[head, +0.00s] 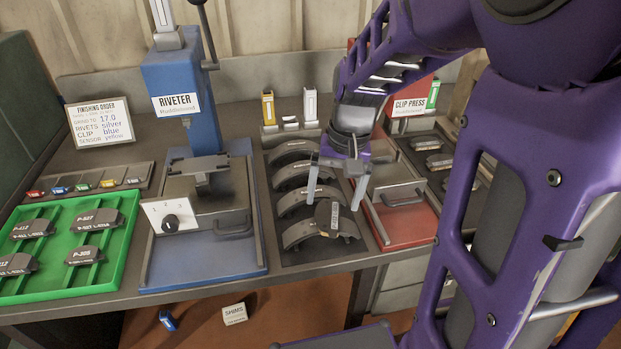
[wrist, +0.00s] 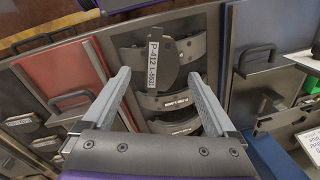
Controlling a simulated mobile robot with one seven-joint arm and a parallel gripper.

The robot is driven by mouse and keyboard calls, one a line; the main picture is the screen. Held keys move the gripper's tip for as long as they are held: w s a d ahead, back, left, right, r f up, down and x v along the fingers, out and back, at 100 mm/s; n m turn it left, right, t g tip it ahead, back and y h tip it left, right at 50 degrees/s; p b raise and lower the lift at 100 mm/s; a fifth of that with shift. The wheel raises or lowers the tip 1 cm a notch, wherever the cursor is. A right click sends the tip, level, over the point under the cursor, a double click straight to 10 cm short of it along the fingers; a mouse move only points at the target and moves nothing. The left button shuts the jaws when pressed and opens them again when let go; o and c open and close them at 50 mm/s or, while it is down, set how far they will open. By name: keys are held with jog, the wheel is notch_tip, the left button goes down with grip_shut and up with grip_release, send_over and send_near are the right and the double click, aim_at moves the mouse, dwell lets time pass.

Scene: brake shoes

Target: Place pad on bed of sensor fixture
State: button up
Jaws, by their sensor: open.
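A dark pad (head: 323,215) with a white label lies on the nearest curved brake shoe (head: 300,236) in the dark middle tray. In the wrist view the pad (wrist: 168,66) shows its label, "P-412", just beyond my fingertips. My gripper (head: 335,204) is open above the front of this tray, its two fingers spread to either side of the pad. In the wrist view my gripper (wrist: 158,76) holds nothing. I cannot tell how far above the pad the tips are. No label names the sensor fixture; a yellow piece (head: 268,107) and a white piece (head: 310,105) stand behind the tray.
The blue riveter (head: 180,85) and its blue base (head: 205,262) stand left of the tray. The red clip press base (head: 402,222) is close on the right. A green tray (head: 128,218) with several pads lies far left. An order card (head: 99,123) stands behind it.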

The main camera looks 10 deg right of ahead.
aim_at(329, 216)
jog(key=f+b, duration=0.2)
jog(key=f, duration=0.1)
jog(key=f+b, duration=0.1)
jog(key=shift+a+f, duration=0.3)
jog(key=shift+a, duration=0.05)
jog(key=shift+r, duration=0.1)
grip_shut()
